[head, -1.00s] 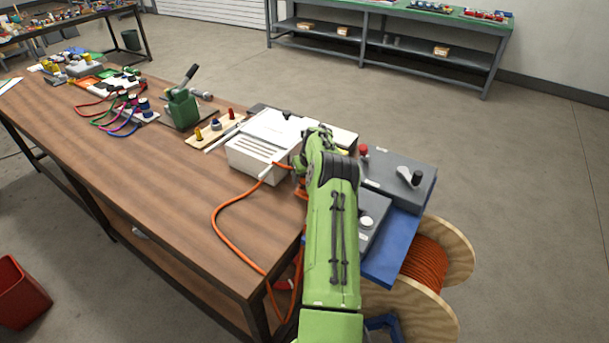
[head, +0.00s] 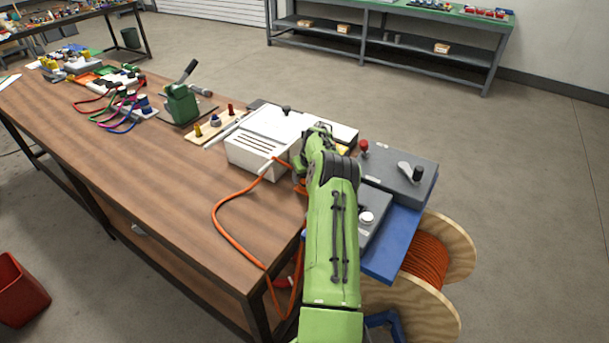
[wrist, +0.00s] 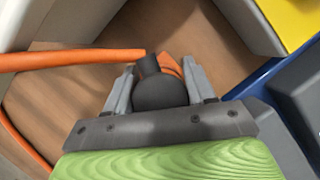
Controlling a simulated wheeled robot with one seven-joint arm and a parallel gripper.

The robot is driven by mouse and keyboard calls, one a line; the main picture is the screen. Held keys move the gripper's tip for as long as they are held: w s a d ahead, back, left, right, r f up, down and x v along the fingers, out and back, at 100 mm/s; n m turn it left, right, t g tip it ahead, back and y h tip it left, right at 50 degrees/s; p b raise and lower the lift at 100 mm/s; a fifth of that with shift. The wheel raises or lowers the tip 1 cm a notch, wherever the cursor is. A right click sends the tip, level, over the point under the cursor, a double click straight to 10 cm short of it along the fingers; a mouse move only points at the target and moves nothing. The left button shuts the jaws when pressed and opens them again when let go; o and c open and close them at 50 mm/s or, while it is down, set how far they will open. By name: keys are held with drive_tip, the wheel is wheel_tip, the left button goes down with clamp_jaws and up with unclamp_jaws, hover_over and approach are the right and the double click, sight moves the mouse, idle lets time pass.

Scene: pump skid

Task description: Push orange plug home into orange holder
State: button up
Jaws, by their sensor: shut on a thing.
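My gripper (wrist: 160,88) is shut on the orange plug (wrist: 170,66) in the wrist view. The plug has a dark grey rounded back (wrist: 158,92) between the two grey fingers, and an orange part shows just beyond it. An orange cable (wrist: 70,60) leaves its dark sleeve toward the left. The orange holder cannot be made out apart from the plug, so I cannot tell how far the plug sits in it. In the head view my green arm hides the gripper and plug; the cable (head: 222,225) loops over the wooden table to its front edge.
A white slotted box (head: 255,157) stands close left of my arm. Grey control boxes (head: 400,180) on a blue stand (head: 395,255) are close right, above a cable reel (head: 430,262). The table's front left is clear wood (head: 150,190).

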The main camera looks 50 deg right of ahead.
drive_tip(key=shift+a+f, duration=0.1)
drive_tip(key=shift+f, duration=0.25)
drive_tip(key=o, duration=1.3)
drive_tip(key=shift+c, duration=0.2)
drive_tip(key=shift+r, duration=0.1)
drive_tip(key=p+v, duration=0.1)
drive_tip(key=v, duration=1.4)
drive_tip(key=shift+s+r, duration=0.15)
drive_tip(key=shift+r, duration=0.15)
